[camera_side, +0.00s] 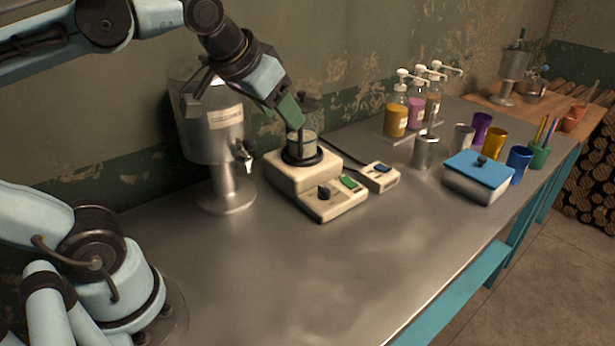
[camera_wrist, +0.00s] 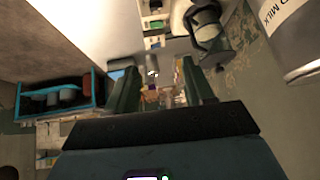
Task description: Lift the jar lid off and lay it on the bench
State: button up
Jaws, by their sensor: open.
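A glass jar (camera_side: 301,147) with pale contents stands in a dark ring on the cream heater unit (camera_side: 292,174). A dark, knobbed, lid-like shape (camera_side: 311,104) shows above the jar, partly behind my gripper; I cannot tell whether it sits on the rim. My gripper (camera_side: 293,117) has green fingers, tilted down close to the jar's upper left side. In the wrist view the fingers (camera_wrist: 158,80) are apart with nothing held between them. The jar (camera_wrist: 208,32) shows there beyond the right finger. The grey metal bench (camera_side: 270,262) is bare in front of the heater.
A large metal milk tank (camera_side: 211,125) with a tap stands close left of the heater. A small control box (camera_side: 380,177) sits right of it. A metal canister (camera_side: 426,152), pump bottles (camera_side: 396,113), coloured cups (camera_side: 494,143) and a blue-lidded box (camera_side: 479,178) stand farther right.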

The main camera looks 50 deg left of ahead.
aim_at(301, 95)
jog(key=w+a+f+n+t+y, duration=0.1)
jog(key=w+a+n+y, duration=0.1)
jog(key=w+a+y, duration=0.1)
jog(key=w+a+f+n+t+y, duration=0.1)
jog(key=w+a+f+n+y, duration=0.1)
jog(key=w+a, duration=0.3)
jog(key=w+a+f+n+t+y, duration=0.2)
jog(key=w+a+n+y, duration=0.1)
jog(key=w+a+y, duration=0.1)
jog(key=shift+w+a+n+y, duration=0.4)
jog(key=shift+w+a, duration=0.05)
jog(key=shift+w, duration=0.1)
jog(key=shift+w+d+x, duration=0.1)
jog(key=shift+x, duration=1.25)
jog(key=shift+w+d+x, duration=0.1)
jog(key=shift+x, duration=1.2)
jog(key=shift+c, duration=0.4)
grip_shut()
